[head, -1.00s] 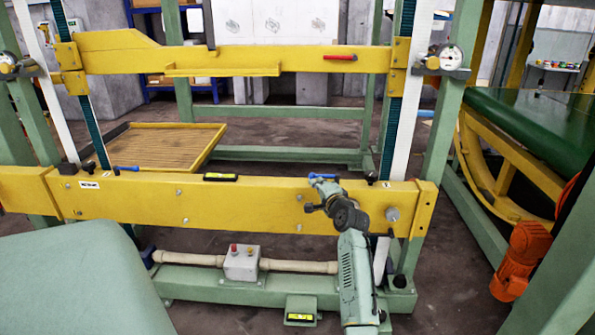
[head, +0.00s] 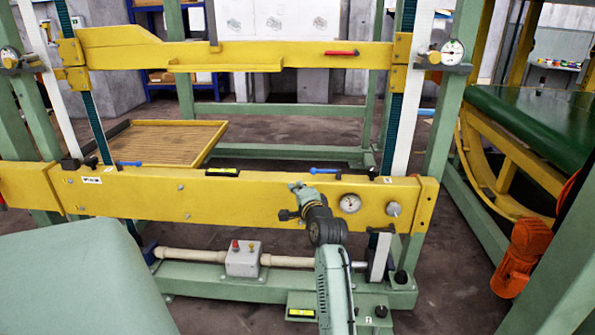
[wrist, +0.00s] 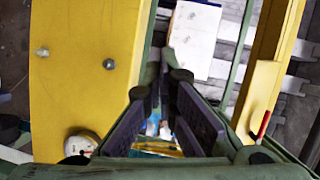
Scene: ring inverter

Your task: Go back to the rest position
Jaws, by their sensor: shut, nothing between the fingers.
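My arm reaches up from the lower middle of the head view, and my gripper (head: 297,190) is in front of the lower yellow beam (head: 150,196), left of a round gauge (head: 349,203). In the wrist view my gripper's dark fingers (wrist: 163,85) show in the middle, with nothing held between them. The fingertips are small and hard to make out in the head view. The wrist view also shows the lower beam (wrist: 82,60) on the left, with the gauge (wrist: 82,143) near its bottom.
A blue handle (head: 325,171) lies on the lower beam behind my gripper. A red handle (head: 342,52) is on the upper yellow beam (head: 300,58). A grey box with buttons (head: 243,260) stands below. An orange motor (head: 520,255) is at the right. Open floor shows between the beams.

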